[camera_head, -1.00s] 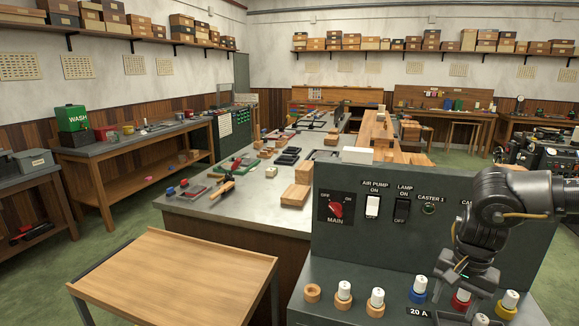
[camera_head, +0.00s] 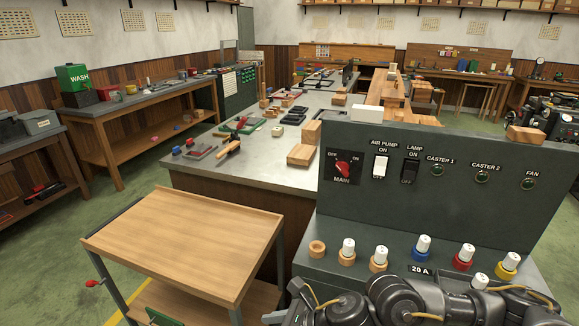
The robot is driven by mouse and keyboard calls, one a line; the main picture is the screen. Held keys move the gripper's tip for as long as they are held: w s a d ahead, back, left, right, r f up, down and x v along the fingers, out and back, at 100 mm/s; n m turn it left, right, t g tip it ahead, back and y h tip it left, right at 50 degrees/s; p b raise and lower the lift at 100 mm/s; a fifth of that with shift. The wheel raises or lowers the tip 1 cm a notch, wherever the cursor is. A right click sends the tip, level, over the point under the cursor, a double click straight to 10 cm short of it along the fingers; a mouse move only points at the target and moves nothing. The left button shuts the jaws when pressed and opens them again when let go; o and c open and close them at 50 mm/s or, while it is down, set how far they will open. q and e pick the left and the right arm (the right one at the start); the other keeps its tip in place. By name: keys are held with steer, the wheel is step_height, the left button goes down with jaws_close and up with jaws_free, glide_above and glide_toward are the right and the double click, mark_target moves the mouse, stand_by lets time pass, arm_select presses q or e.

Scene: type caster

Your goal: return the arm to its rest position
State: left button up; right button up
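My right arm (camera_head: 405,300) lies low along the bottom edge at the right, folded in dark links in front of the control panel. Its fingertips do not show, so I cannot see whether that gripper is open or shut. My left arm and gripper are out of view. The grey control panel (camera_head: 450,210) carries a red main switch (camera_head: 342,169), a white air pump switch (camera_head: 380,166) and a dark lamp switch (camera_head: 410,172). My arm hides part of the panel's lower front.
The panel's ledge holds an empty wooden ring (camera_head: 317,249) and white-capped plugs in wooden, blue (camera_head: 421,252), red and yellow collars. A wooden cart (camera_head: 185,240) stands at the left. A long workbench (camera_head: 250,172) with tools lies behind. Green floor is clear at far left.

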steer(key=d+f+m+t+h, duration=0.15)
steer(key=d+m+t, duration=0.3)
steer(key=m, duration=1.05)
steer(key=d+m+t+h, duration=0.25)
steer(key=d+m, duration=0.25)
steer(key=m, duration=0.9)
steer(key=s+d+f+m+g+h, duration=0.3)
steer(key=s+d+f+m, duration=0.4)
steer(key=s+d+m, duration=0.25)
steer(key=s+d+f+m+g+h, duration=0.35)
steer(key=s+d+f+m, duration=0.45)
steer(key=d, duration=0.3)
step_height(320, 180, down, 23)
steer(key=g, duration=0.1)
steer(key=s+d+f+g, duration=0.1)
steer(key=s+d+f, duration=0.1)
steer(key=s+f, duration=1.5)
steer(key=shift+s, duration=0.15)
